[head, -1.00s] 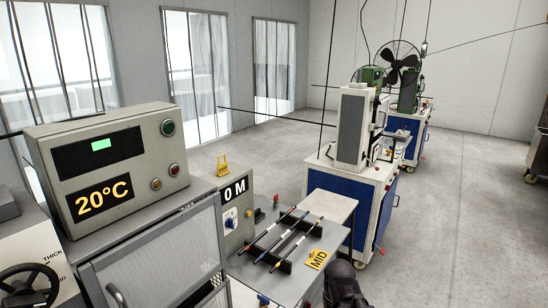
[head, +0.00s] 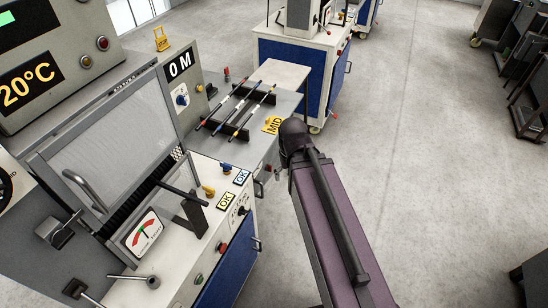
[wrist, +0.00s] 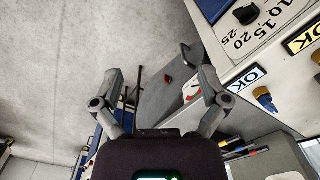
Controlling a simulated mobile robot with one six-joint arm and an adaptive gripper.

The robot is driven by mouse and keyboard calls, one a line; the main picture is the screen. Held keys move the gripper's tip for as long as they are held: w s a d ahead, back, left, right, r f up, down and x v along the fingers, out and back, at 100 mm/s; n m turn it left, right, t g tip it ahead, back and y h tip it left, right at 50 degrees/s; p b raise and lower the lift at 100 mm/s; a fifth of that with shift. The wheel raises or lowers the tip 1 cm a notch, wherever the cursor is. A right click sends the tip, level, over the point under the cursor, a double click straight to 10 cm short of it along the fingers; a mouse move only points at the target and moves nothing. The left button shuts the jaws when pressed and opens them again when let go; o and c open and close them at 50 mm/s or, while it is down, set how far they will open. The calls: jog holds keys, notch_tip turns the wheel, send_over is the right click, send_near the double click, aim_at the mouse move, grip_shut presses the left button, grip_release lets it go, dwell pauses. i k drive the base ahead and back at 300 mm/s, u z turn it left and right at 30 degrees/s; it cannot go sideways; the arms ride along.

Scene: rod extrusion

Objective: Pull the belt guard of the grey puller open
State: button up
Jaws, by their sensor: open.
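The grey puller stands at the left of the head view, with a length panel reading "0 M" (head: 180,64) at its far end. What looks like its belt guard is a framed mesh panel (head: 110,130) with a bent grey bar handle (head: 84,190) near its lower left. A black ribbed belt (head: 140,190) shows along its lower edge; I cannot tell whether the guard is fully shut. My gripper (wrist: 160,78) is open and empty in the wrist view, with a grey plate beyond its fingers.
A front panel carries a dial (head: 145,232), knobs and "OK" signs (head: 226,201). Several thin rods lie on a rack (head: 235,108) beside a yellow "MID" tag (head: 272,124). A blue and white cabinet (head: 292,60) stands behind. Open floor (head: 430,180) lies to the right.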

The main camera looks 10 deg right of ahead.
aim_at(272, 159)
jog(key=z, duration=0.35)
jog(key=k, duration=1.4)
jog(key=u, duration=0.25)
jog(key=i, duration=1)
jog(key=u, duration=0.1)
